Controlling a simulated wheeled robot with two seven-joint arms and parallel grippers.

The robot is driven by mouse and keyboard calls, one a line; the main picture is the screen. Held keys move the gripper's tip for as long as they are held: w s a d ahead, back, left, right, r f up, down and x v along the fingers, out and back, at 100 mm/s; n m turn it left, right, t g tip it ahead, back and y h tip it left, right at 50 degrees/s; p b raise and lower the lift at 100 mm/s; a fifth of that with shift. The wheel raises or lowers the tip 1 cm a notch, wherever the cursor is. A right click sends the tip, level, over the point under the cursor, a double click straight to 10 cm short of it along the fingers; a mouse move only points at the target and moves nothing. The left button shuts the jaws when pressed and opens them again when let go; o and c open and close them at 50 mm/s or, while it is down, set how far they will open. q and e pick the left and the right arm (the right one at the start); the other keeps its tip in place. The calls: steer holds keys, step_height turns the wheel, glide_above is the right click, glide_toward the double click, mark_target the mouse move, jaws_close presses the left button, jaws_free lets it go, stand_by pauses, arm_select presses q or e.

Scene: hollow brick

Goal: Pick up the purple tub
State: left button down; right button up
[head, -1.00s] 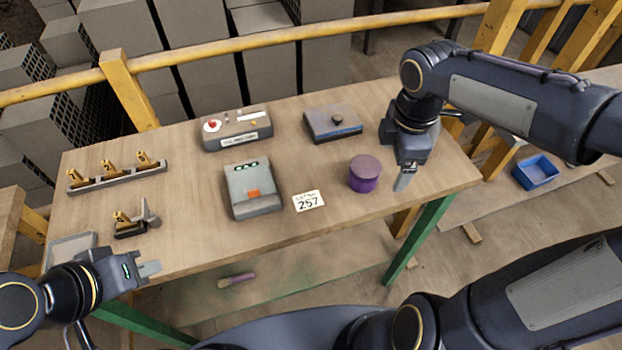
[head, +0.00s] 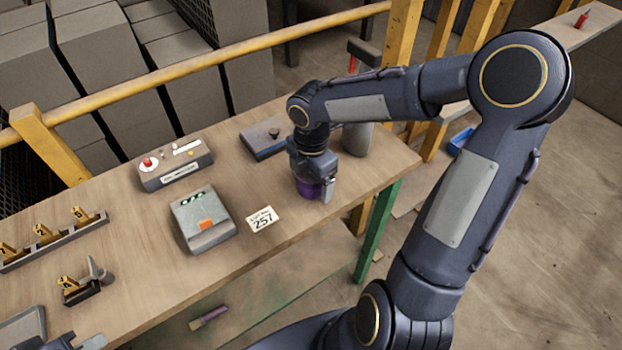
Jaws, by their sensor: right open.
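The purple tub (head: 307,189) stands on the wooden table near its right end; its upper part is mostly hidden by my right gripper. My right gripper (head: 315,186) points down at the tub. One pale finger shows along the tub's right side; the other finger is hidden. The jaws are open around or just over the tub, and contact cannot be told. My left gripper (head: 88,342) shows only in part at the bottom left edge, away from the tub, and its jaws cannot be read.
A number card (head: 262,219), a grey device with an orange label (head: 204,220), a control box (head: 175,166) and a dark flat box (head: 262,140) lie left of the tub. A grey cylindrical object (head: 357,139) stands close behind right. The wooden table (head: 150,245) is clear in front.

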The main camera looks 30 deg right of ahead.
steer(key=c, duration=1.2)
steer(key=shift+r, duration=0.2)
